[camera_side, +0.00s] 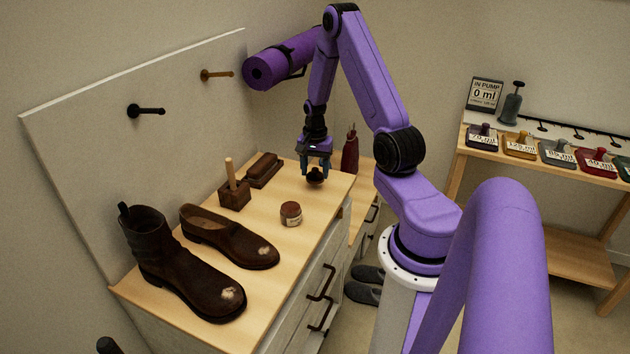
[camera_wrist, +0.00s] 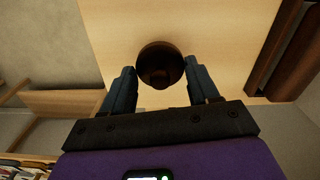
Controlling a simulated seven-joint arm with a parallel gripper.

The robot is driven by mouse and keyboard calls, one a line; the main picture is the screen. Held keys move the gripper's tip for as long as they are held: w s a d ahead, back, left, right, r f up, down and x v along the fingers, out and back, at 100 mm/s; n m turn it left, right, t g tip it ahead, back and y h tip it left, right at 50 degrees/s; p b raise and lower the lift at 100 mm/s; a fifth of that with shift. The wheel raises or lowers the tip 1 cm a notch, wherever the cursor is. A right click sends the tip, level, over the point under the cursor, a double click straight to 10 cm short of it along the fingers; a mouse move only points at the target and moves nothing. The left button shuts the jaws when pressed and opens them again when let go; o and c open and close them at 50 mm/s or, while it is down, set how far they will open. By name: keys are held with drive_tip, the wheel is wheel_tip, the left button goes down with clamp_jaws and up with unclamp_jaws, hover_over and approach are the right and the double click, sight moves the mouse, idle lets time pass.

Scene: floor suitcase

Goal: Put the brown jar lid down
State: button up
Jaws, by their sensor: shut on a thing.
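The brown jar lid (camera_side: 315,177) is a small, dark, round piece between the fingers of my gripper (camera_side: 316,168). My gripper points down over the far right part of the wooden cabinet top (camera_side: 335,189) and is shut on the lid. The side view does not clearly show whether the lid touches the top. In the wrist view the lid (camera_wrist: 160,64) is a dark disc between the two blue-grey fingertips, with pale wood behind it. A small brown jar with a pale label (camera_side: 291,214) stands apart from the lid, nearer the camera.
A wooden block with an upright handle (camera_side: 234,194) and a brush (camera_side: 263,170) are at the back left. A scuffed shoe (camera_side: 228,235) and a boot (camera_side: 175,265) stand at the front left. Wood around the jar is clear.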

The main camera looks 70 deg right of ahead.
sight(315, 173)
drive_tip(key=shift+f, duration=1.95)
drive_tip(key=o, duration=1)
drive_tip(key=shift+f, duration=0.1)
